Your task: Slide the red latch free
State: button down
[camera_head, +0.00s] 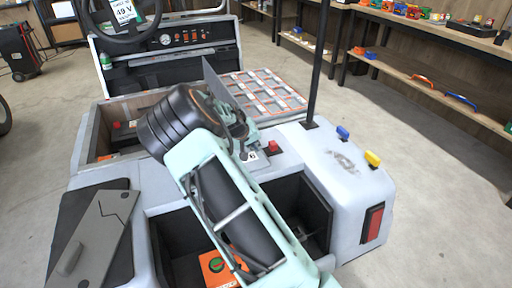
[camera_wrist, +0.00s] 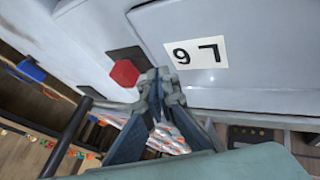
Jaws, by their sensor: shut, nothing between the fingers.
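The red latch (camera_head: 272,146) is a small red block on the grey top of the cart, beside a white number label (camera_head: 249,156). In the wrist view the red latch (camera_wrist: 124,73) sits on a dark plate, just left of my fingertips. My gripper (camera_wrist: 162,84) is shut and empty, with its tips pointing at the grey cart surface between the latch and the label (camera_wrist: 197,52). A narrow gap shows between the fingertips and the latch in the wrist view. In the head view my gripper (camera_head: 240,135) is partly hidden by my own arm.
A dark post (camera_head: 317,70) rises behind the red latch. An upright grey panel (camera_head: 216,80) stands by my gripper. Open bins (camera_head: 300,205) lie below my arm. Shelves (camera_head: 430,75) stand at right.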

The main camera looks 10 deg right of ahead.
jog(key=p+v, duration=0.1)
jog(key=v, duration=0.9)
jog(key=shift+p, duration=0.4)
jog(key=shift+d, duration=0.1)
